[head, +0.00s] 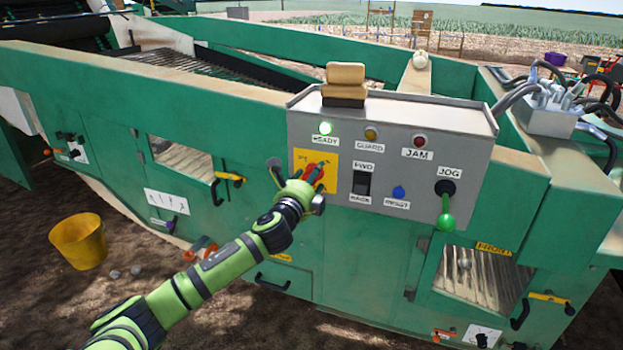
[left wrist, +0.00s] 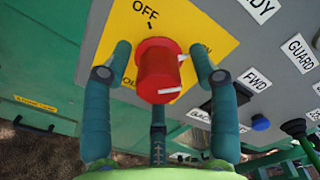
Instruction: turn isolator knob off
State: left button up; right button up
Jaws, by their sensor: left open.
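The red isolator knob (left wrist: 160,72) sits on a yellow plate (left wrist: 200,35) marked OFF in the left wrist view. A white mark shows on the knob's right side and another on its lower edge. In the head view the knob (head: 313,172) is partly covered by my left gripper (head: 308,184), on the left of the grey control panel (head: 400,125). My left gripper is open, with one finger on each side of the knob (left wrist: 161,68). Gaps show between the fingertips and the knob. My right gripper is not in view.
A beige block (head: 345,80) is on top. A yellow bucket (head: 78,241) stands at the left.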

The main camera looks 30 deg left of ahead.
pick_arm(q)
jog(key=c, duration=1.2)
jog(key=shift+o, duration=0.2)
